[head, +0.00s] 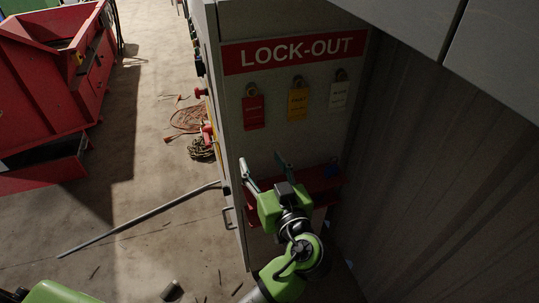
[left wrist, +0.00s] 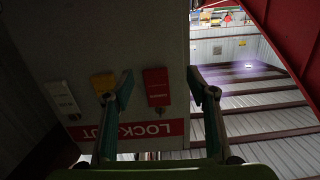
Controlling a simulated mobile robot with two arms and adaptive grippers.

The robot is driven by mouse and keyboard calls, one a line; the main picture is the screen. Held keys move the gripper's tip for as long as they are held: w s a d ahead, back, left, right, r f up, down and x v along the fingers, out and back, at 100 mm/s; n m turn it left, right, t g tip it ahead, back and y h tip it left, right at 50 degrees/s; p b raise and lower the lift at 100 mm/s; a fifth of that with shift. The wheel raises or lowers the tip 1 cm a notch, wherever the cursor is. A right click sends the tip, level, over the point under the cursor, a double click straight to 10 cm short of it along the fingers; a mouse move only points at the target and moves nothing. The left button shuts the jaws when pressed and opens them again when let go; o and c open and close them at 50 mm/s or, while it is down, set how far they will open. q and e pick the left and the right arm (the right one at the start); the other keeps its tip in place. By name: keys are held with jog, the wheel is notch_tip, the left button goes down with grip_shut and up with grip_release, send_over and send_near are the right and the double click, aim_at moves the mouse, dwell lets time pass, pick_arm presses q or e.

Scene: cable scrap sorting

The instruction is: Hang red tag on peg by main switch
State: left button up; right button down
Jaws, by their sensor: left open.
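The red tag (head: 253,112) hangs from a peg at the left of the grey LOCK-OUT board (head: 270,150). In the left wrist view, which shows the board upside down, the red tag (left wrist: 157,92) appears between the finger lines. My left gripper (head: 262,161) is open and empty below the red tag, apart from it. Its fingers (left wrist: 160,75) spread to either side of the tag in the left wrist view. A red knob (head: 201,92) shows on the cabinet's left side; I cannot tell whether it is the main switch. My right gripper is not in view.
A yellow tag (head: 298,104) and a white tag (head: 339,95) hang to the right. A red shelf (head: 318,184) sits below the board. Coiled cables (head: 188,120) lie on the floor beside the cabinet. A long bar (head: 140,220) and a red skip (head: 45,85) are at left.

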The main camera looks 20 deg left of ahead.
aim_at(255, 127)
pick_arm(q)
jog(key=shift+t, duration=0.6)
jog(key=w+r, duration=0.1)
jog(key=w+a+r+p, duration=0.1)
jog(key=w, duration=0.1)
jog(key=w+a+r, duration=0.1)
jog(key=w, duration=0.1)
jog(key=shift+w+p, duration=0.25)
jog(key=shift+p, duration=0.1)
jog(key=shift+w+a+f+b, duration=0.25)
jog(key=shift+w+a+b, duration=0.3)
jog(key=shift+w+b, duration=0.15)
jog(key=shift+b+x, duration=0.5)
jog(key=shift+x, duration=0.5)
jog(key=shift+r, duration=0.1)
